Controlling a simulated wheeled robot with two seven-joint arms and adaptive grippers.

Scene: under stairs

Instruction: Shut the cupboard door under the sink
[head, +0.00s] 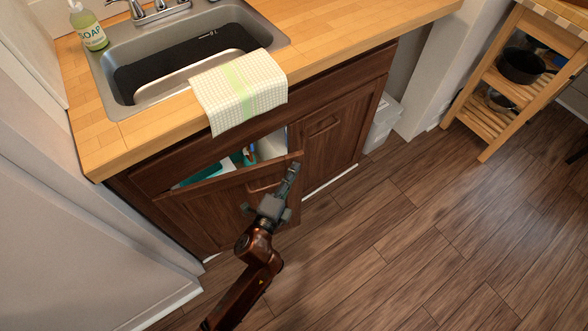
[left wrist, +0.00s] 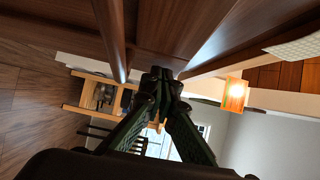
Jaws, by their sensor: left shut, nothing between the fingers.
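The wooden cupboard door (head: 215,212) under the sink stands partly open in the head view, with its left side at the cabinet and its right edge swung out. Above its top edge the opening shows teal and white items (head: 236,160) inside. My left gripper (head: 292,168) is shut and empty, in front of the door near its free right edge. I cannot tell whether it touches the door. In the left wrist view the closed fingertips (left wrist: 163,74) are close to brown wooden panels. My right gripper is not in view.
The sink (head: 130,35) is set in a wooden counter, with a checked towel (head: 240,88) over its front edge. The right cupboard door (head: 335,128) is shut. A wooden cart (head: 500,95) stands at the right. The floor (head: 400,240) in front is clear.

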